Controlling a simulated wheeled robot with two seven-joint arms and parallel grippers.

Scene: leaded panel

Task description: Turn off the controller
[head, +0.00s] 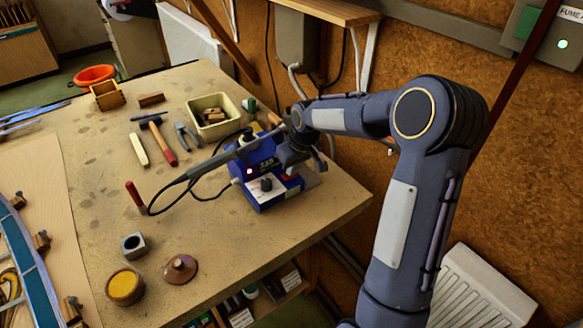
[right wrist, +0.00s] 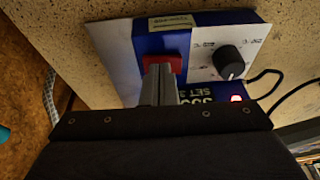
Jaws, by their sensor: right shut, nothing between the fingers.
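The controller (head: 262,199) is a blue box with a white front panel, near the right edge of the bench. In the right wrist view the controller (right wrist: 228,20) shows a black knob (right wrist: 228,62), a red switch (right wrist: 174,63) and a small lit red light (right wrist: 236,98). My right gripper (head: 289,164) is at the controller's right side in the head view. In the right wrist view the closed fingertips (right wrist: 159,68) are at the red switch and overlap it; I cannot tell whether they press it. My left gripper is not in view.
A cream bin (head: 213,128), pliers (head: 187,136) and a hammer (head: 163,145) lie behind. The wall is close on the right.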

